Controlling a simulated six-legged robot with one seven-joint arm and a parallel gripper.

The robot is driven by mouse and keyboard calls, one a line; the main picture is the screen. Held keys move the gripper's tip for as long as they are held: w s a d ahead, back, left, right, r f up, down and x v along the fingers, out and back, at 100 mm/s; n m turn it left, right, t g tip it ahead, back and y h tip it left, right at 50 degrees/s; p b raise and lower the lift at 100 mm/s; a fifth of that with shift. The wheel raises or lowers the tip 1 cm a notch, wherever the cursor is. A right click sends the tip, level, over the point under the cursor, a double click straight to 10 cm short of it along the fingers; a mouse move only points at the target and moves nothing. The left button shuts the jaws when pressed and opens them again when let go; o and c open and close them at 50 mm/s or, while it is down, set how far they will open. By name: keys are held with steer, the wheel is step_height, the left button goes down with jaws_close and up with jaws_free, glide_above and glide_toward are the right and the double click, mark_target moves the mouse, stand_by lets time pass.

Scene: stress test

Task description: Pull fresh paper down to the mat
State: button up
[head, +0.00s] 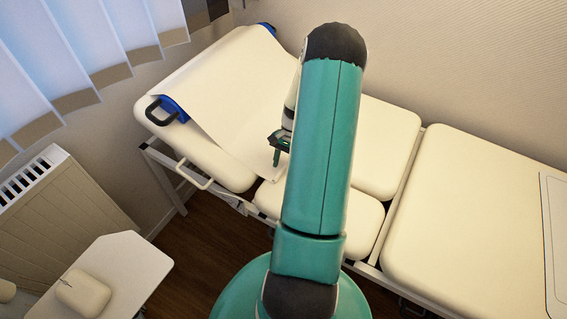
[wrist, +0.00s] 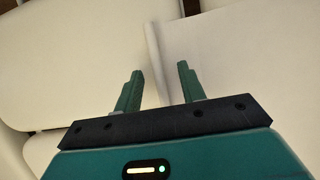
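The white paper (head: 228,100) runs from a roll at the head end of the couch, between blue holders (head: 174,107), down over the upper pad. Its free end lies by my gripper (head: 279,150), partly hidden by my arm. In the wrist view my gripper (wrist: 160,80) has its two green fingers apart. The paper's edge (wrist: 153,50) passes between them, and I cannot tell whether either finger touches it. A pale outlined rectangle, seemingly the mat (head: 557,225), lies on the couch at the right border, cut off by the frame.
The cream couch (head: 460,200) has several pads with gaps and a white frame. A radiator (head: 60,205) and a small white table (head: 130,265) stand at left. A wall bounds the far side.

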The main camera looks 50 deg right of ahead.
steer(key=shift+f, duration=0.1)
jaws_close()
steer(key=shift+s, duration=0.1)
